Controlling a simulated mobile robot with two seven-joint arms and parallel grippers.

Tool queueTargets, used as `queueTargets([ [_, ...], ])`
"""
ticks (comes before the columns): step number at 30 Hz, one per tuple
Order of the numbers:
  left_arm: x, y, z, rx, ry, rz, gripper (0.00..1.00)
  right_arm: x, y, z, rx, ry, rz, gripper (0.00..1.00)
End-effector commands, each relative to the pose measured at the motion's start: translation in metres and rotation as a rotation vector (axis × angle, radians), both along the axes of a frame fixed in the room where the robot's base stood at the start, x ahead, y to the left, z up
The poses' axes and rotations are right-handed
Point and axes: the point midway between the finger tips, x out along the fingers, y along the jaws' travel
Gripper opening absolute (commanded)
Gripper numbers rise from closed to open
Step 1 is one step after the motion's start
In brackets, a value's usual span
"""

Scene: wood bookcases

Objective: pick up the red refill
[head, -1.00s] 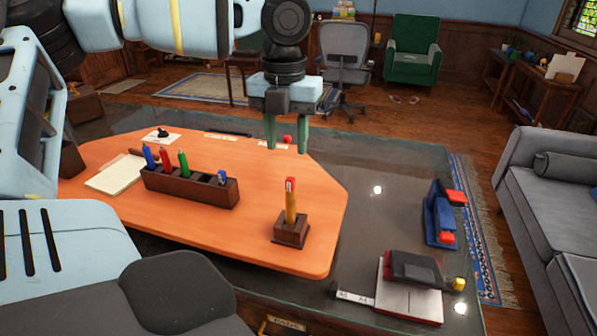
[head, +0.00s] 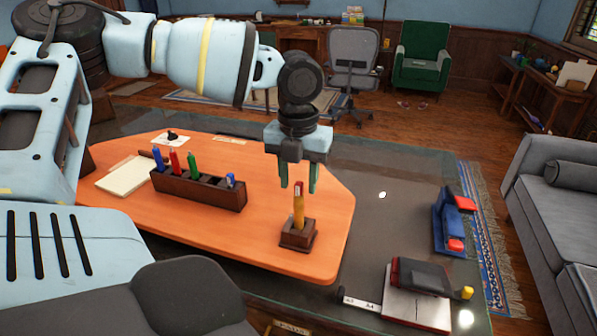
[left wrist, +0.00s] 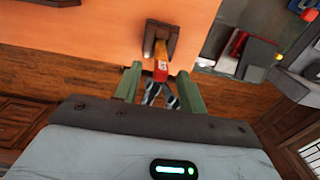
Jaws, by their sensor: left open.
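A red piece with a white mark (left wrist: 161,68), which looks like the red refill, tops a yellow-orange body (head: 298,212) standing upright in a small dark wood holder (head: 297,236) on the orange desk mat. My left gripper (head: 298,182) is open and points down directly over it. In the head view the red top shows between the fingertips. In the left wrist view the red top lies between the two green fingers (left wrist: 158,84), with no clear contact. A red pen-like piece (head: 175,163) also stands in the long rack. My right gripper is not in view.
The long dark rack (head: 200,190) holds blue, red and green pieces, left of the gripper. A blue and red stapler-like object (head: 452,220) and a dark object on a notebook (head: 418,312) sit at right. Dark glass between is mostly clear.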

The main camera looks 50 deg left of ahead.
Motion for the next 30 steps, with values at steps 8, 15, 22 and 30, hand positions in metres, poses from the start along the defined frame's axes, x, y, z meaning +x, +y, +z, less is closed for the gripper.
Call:
queueTargets([
  [8,0.0,0.0001,-0.0001,0.0,0.0,0.001,0.29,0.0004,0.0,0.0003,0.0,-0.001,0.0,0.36],
  [15,0.0,0.0001,0.0,0.0,0.0,0.001,0.0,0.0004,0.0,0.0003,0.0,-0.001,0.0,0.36],
  [22,0.0,0.0001,0.0001,0.0,0.0,0.001,0.0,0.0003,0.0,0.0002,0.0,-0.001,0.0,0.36],
  [30,0.0006,0.0002,0.0063,0.0,-0.001,0.001,0.0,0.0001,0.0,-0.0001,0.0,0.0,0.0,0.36],
])
